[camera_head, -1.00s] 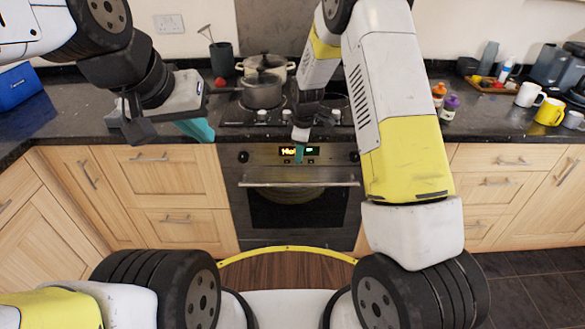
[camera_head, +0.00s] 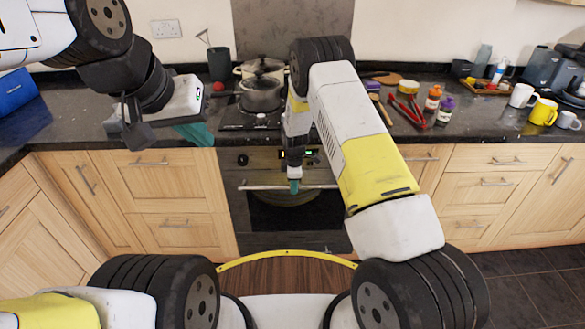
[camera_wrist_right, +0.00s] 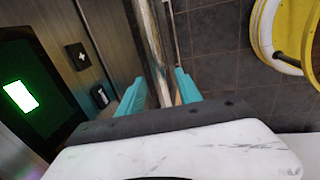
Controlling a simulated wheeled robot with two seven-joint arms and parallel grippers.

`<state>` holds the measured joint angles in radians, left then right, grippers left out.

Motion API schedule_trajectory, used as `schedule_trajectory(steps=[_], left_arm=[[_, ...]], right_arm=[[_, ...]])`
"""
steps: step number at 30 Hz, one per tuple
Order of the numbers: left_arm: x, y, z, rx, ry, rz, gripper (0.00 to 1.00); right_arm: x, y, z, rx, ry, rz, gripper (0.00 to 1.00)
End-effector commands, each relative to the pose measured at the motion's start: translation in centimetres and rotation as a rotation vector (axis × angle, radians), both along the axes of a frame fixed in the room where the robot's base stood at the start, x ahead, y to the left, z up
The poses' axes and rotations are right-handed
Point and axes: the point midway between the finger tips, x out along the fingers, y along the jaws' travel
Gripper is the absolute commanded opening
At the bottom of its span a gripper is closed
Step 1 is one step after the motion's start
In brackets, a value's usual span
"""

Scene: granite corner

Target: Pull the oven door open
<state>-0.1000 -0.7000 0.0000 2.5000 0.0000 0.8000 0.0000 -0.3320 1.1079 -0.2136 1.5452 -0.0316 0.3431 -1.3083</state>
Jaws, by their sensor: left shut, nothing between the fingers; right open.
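The oven (camera_head: 263,221) is set in the counter front, and its door looks closed in the head view. A silver handle bar (camera_head: 258,187) runs across the door top. My right gripper (camera_head: 294,186) is at the middle of this handle, teal fingers pointing down. In the right wrist view, the gripper (camera_wrist_right: 160,85) is open, and the handle bar (camera_wrist_right: 153,45) passes between its two teal fingers. I cannot tell whether they touch it. My left gripper (camera_head: 196,134) is shut and empty over the counter edge, left of the hob.
Pots (camera_head: 261,96) stand on the hob (camera_head: 240,119) above the oven. Red tongs (camera_head: 408,112), bottles (camera_head: 433,99) and mugs (camera_head: 543,111) stand or lie on the counter at right. The floor in front of the oven looks clear.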

Motion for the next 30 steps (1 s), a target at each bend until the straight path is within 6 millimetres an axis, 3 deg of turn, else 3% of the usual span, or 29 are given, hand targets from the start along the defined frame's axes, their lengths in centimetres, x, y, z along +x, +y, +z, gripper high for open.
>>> schedule_trajectory(steps=[11, 17, 30], left_arm=[[0.00, 0.00, 0.00, 0.000, 0.000, 0.000, 0.00], [0.00, 0.00, 0.00, 0.000, 0.000, 0.000, 0.00], [0.00, 0.00, 0.00, 0.000, 0.000, 0.000, 0.00]], right_arm=[[0.14, -0.01, -0.69, 0.000, 0.000, -0.001, 0.40], [0.14, -0.01, -0.66, 0.000, 0.000, -0.001, 0.00], [0.15, -0.01, -0.63, 0.000, 0.000, -0.001, 0.00]])
